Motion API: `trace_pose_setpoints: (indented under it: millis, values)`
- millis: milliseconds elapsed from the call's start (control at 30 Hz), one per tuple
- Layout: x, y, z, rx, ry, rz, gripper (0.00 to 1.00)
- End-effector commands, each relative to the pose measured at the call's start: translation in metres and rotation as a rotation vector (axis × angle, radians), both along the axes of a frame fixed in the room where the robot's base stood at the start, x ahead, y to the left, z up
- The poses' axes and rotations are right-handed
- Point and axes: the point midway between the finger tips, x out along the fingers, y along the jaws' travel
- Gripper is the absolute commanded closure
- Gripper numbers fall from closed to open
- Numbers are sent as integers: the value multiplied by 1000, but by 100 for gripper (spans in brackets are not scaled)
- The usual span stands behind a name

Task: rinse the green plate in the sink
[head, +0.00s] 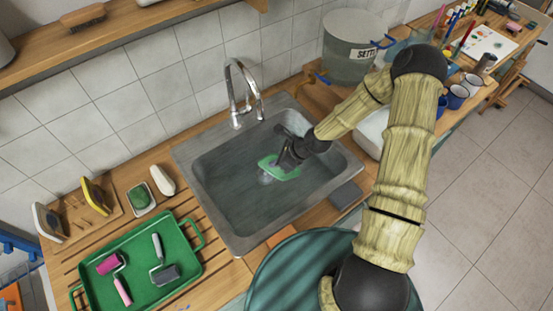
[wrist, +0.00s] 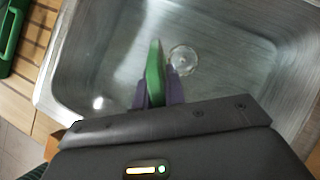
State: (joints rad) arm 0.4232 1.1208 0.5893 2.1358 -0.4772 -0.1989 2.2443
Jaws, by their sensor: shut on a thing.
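The green plate (head: 283,172) is inside the grey metal sink (head: 215,215), near the drain. My gripper (head: 284,164) reaches down into the sink from the right and is shut on the plate. In the wrist view the plate (wrist: 155,75) shows nearly edge-on between the purple fingers of my gripper (wrist: 156,92), with the round drain (wrist: 183,60) just right of it. The chrome faucet (head: 243,92) stands at the sink's back edge. I cannot tell whether water runs or whether the plate touches the sink bottom.
A green tray (head: 190,285) with paint rollers lies on the slatted counter left of the sink. Brushes, a soap dish (head: 141,199) and a white bottle-like item (head: 162,180) sit behind it. A large bucket (head: 347,55) stands behind the sink at right. The sink's left half is clear.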

Motion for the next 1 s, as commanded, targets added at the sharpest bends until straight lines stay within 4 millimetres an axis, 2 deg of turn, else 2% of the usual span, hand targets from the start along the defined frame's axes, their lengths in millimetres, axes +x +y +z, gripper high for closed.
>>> trace_pose_setpoints:
  millis: [100,1000]
  values:
    - [0,0,-14,0,0,0,100]
    - [0,0,-86,0,-1,-1,100]
